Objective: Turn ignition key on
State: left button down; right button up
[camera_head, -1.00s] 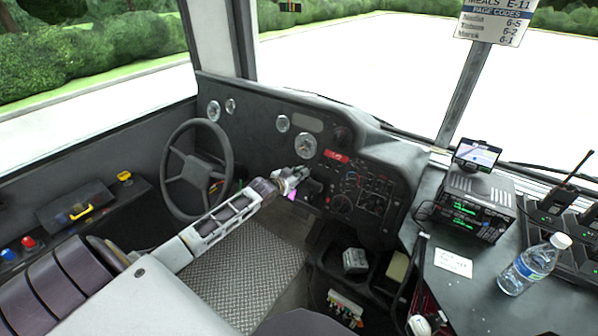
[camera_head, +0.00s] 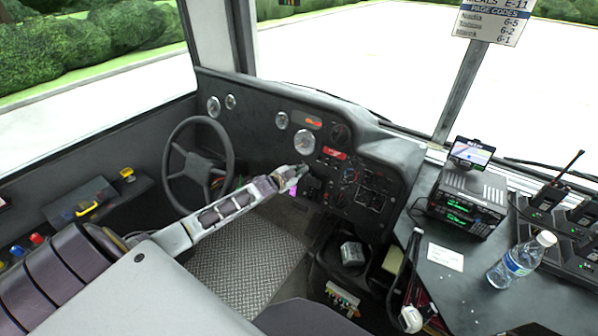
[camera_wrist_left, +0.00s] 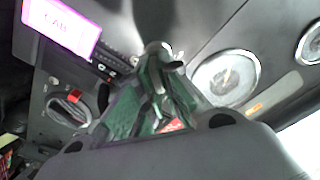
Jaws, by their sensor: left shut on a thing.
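My left gripper (camera_head: 299,173) reaches to the dashboard just below the large round gauge (camera_head: 304,142). In the left wrist view its greenish fingers (camera_wrist_left: 156,85) are closed together against the panel. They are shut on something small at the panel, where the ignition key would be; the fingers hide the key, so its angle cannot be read. An orange indicator (camera_head: 312,121) is lit on the dashboard, above the large gauge. My right gripper is not in view.
The steering wheel (camera_head: 198,166) stands left of my left forearm. A switch panel (camera_head: 350,185) lies close to the gripper's right. A radio (camera_head: 468,203) and a water bottle (camera_head: 522,262) stand on the right-hand counter. The ridged floor (camera_head: 240,262) below is clear.

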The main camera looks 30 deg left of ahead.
pick_arm(q)
jog(key=c, duration=1.6)
grip_release()
jog(key=shift+w, duration=0.1)
jog(key=shift+f, duration=0.1)
jog(key=shift+s, duration=0.2)
jog(key=shift+v, duration=5.8)
